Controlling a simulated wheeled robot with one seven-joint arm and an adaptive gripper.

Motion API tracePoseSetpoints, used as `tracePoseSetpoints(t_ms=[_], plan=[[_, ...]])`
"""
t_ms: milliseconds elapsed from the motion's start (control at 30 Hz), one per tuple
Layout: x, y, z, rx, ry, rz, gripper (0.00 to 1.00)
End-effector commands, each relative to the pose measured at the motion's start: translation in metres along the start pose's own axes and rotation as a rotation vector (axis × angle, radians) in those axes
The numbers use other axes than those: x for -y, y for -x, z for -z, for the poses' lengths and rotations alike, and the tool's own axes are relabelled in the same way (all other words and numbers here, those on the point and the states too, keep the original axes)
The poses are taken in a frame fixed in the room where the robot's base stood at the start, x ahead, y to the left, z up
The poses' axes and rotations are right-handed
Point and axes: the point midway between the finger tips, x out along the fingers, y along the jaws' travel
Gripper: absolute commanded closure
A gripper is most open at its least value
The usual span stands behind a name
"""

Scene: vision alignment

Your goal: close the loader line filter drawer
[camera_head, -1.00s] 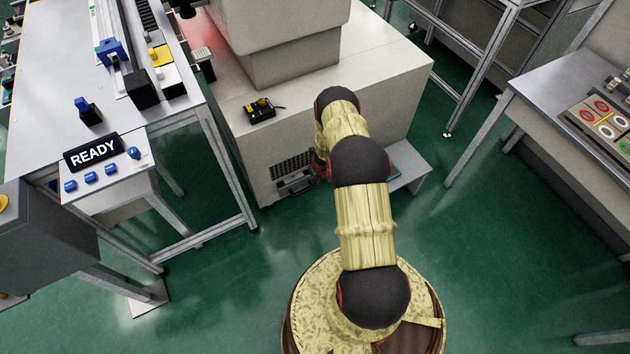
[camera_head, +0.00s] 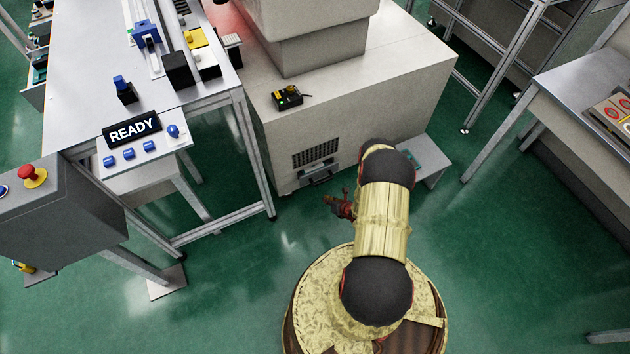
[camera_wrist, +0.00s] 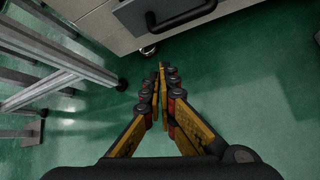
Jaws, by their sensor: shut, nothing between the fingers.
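The loader line filter drawer (camera_head: 319,172) is low on the front of the pale grey machine, below a dark vent grille. Its front and black handle (camera_wrist: 182,14) show at the top of the wrist view. I cannot tell for sure whether the drawer sits flush. My gripper (camera_head: 340,204) is in front of the drawer and apart from it, over the green floor. In the wrist view its fingers (camera_wrist: 162,70) are together and empty, pointing toward the lower edge of the drawer. Part of the gripper is hidden by my arm in the head view.
A bench with a READY sign (camera_head: 132,130) and blue knobs stands left of the machine, its metal legs close by. A low grey step (camera_head: 432,172) is at the machine's right. Another table (camera_head: 590,85) stands at right. The green floor between is clear.

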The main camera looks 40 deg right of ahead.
Motion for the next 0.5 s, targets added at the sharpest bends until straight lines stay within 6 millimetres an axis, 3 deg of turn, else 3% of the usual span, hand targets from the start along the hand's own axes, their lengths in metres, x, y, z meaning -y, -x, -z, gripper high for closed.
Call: tracePoseSetpoints(t_ms=[100, 200, 367, 500], plan=[[0.013, 0.002, -0.044, 0.153, 0.148, 0.056, 1.0], [0.017, 0.006, -0.064, 0.221, 0.258, 0.089, 1.0], [0.015, 0.006, -0.071, 0.244, 0.359, 0.097, 1.0], [0.015, -0.005, -0.072, 0.242, 0.374, 0.097, 1.0]])
